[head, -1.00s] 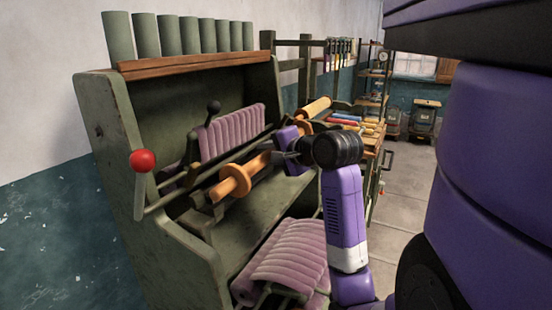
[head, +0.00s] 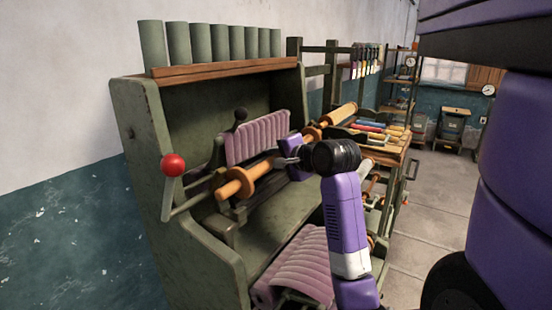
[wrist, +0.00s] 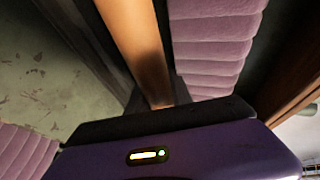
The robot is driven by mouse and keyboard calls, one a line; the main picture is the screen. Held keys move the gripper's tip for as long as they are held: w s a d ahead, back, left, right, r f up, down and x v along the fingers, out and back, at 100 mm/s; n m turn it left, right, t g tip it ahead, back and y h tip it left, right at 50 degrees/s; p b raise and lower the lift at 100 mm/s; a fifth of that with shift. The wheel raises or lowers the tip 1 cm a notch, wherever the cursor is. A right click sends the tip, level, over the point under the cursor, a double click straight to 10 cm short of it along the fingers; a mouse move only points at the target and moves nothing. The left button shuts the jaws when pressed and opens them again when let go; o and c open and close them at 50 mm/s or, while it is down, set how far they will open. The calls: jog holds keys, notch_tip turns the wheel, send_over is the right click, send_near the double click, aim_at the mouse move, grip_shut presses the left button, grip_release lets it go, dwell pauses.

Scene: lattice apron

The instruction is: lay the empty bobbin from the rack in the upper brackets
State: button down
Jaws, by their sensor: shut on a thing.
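The bobbin (head: 228,190), orange wood with round flanges, is in my gripper (head: 290,155), which is shut around its middle. In the head view it slants from lower left to upper right in front of the green machine, with its near flange toward the red-knobbed lever. In the wrist view the bobbin's orange shaft (wrist: 132,45) runs up from my jaws. The upper brackets cannot be clearly picked out; dark green bars (head: 205,192) lie close behind the bobbin's near end. I cannot tell whether it touches them.
The green machine (head: 135,120) carries a red-knobbed lever (head: 172,165) at left and a ribbed pink roll (head: 258,136) behind the bobbin. More pink ribbed material (head: 300,265) hangs below. A bench of coloured bobbins (head: 375,130) stands beyond.

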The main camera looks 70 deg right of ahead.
jog(key=shift+s+a+r+p, duration=0.2)
jog(key=shift+p, duration=0.35)
jog(key=shift+f, duration=0.25)
dwell(0.6)
jog(key=shift+f+b, duration=0.3)
jog(key=shift+f, duration=0.05)
jog(key=shift+f+b, duration=0.35)
jog(key=shift+f, duration=0.45)
jog(key=shift+f, duration=0.1)
jog(key=shift+f, duration=0.3)
jog(key=shift+f+p, duration=0.2)
jog(key=shift+p, duration=0.2)
dwell(0.7)
jog(key=c, duration=1.1)
grip_release()
